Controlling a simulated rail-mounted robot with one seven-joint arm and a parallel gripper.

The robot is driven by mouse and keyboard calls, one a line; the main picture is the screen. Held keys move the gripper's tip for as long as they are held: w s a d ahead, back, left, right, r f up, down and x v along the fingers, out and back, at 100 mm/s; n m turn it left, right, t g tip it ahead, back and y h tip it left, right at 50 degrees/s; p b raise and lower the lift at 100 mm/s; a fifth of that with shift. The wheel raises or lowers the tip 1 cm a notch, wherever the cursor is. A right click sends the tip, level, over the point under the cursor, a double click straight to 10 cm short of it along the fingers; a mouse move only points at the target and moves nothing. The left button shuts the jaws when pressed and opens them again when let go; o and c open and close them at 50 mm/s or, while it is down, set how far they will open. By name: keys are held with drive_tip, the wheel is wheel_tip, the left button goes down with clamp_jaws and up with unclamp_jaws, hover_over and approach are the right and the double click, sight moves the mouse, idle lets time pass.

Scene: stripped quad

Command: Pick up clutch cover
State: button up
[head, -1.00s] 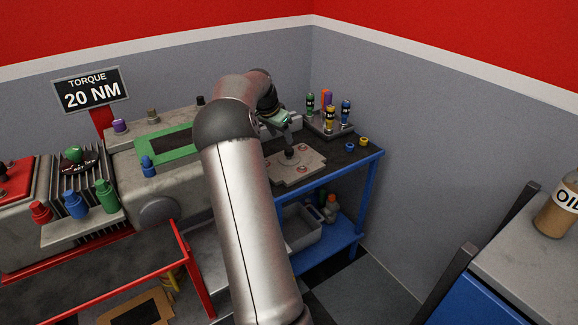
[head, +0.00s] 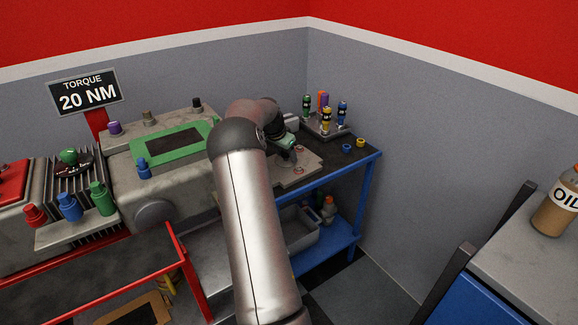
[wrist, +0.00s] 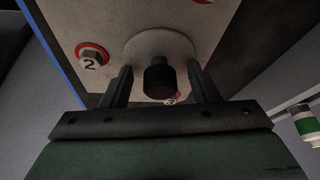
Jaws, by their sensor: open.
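The clutch cover (head: 308,166) is a grey plate with a round raised middle and red-ringed bolts, lying on the blue bench. Most of its middle is hidden behind my arm in the head view. In the wrist view the cover (wrist: 190,45) shows a black knob (wrist: 159,78) and a bolt marked 2. My gripper (wrist: 162,85) is open, with one finger on each side of the knob and gaps showing between them. My gripper (head: 288,152) is low over the cover in the head view.
A holder (head: 325,128) with several coloured tools stands behind the cover. Yellow and dark rings (head: 360,142) lie at the bench's right. A grey engine block with a green gasket (head: 175,143) stands at left. A bin (head: 303,236) sits on the lower shelf.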

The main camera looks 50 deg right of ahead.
clamp_jaws()
drive_tip(key=shift+r, duration=0.1)
